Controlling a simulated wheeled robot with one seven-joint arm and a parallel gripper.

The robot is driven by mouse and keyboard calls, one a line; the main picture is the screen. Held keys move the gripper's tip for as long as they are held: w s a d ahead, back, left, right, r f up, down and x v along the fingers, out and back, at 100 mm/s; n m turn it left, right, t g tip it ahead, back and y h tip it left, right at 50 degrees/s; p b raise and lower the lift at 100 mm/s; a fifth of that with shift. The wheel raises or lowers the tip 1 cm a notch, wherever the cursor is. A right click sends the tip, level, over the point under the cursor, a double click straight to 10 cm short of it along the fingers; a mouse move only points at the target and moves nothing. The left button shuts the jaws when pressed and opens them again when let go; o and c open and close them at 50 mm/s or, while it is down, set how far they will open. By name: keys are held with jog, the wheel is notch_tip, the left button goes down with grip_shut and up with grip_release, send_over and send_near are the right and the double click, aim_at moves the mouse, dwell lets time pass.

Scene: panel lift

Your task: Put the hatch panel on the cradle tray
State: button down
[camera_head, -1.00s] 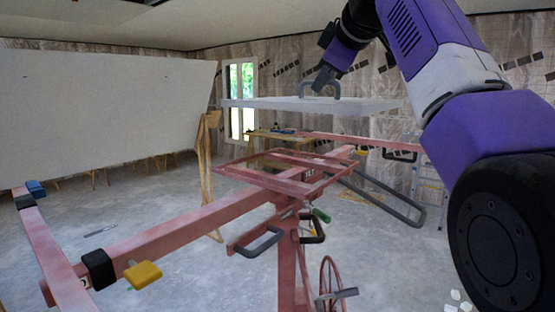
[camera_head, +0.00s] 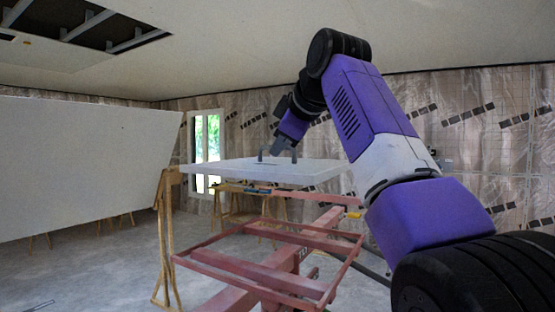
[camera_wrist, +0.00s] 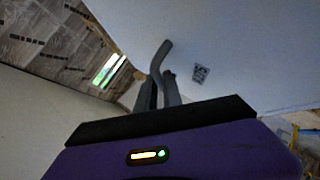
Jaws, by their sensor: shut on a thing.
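The hatch panel (camera_head: 262,174) is a flat white slab with a grey bar handle (camera_head: 294,155) on top. My gripper (camera_head: 277,151) is shut on that handle from above. The panel hangs roughly level in the air. The cradle tray (camera_head: 215,261) is an open red frame on the red lift, below the panel in the head view, with a visible gap between them. In the wrist view the handle (camera_wrist: 161,56) shows between the fingers (camera_wrist: 160,93), against the panel's pale face (camera_wrist: 235,60).
A large white board (camera_head: 80,170) stands at the left, with a wooden trestle (camera_head: 164,240) by its right end. A wooden workbench (camera_head: 232,192) is behind the panel. The ceiling has a dark opening (camera_head: 80,22) at upper left. Concrete floor (camera_head: 95,270) is clear at left.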

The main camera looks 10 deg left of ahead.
notch_tip(320, 180, down, 18)
jog(key=shift+f+p, duration=0.1)
jog(key=shift+p, duration=1.15)
jog(key=c, duration=1.9)
grip_release()
jog(key=shift+f, duration=0.3)
jog(key=o, duration=0.4)
jog(key=b+v, duration=0.4)
jog(key=v, duration=0.8)
jog(key=shift+b, duration=0.35)
jog(key=shift+s+d+r, duration=0.1)
jog(key=shift+s+d, duration=0.05)
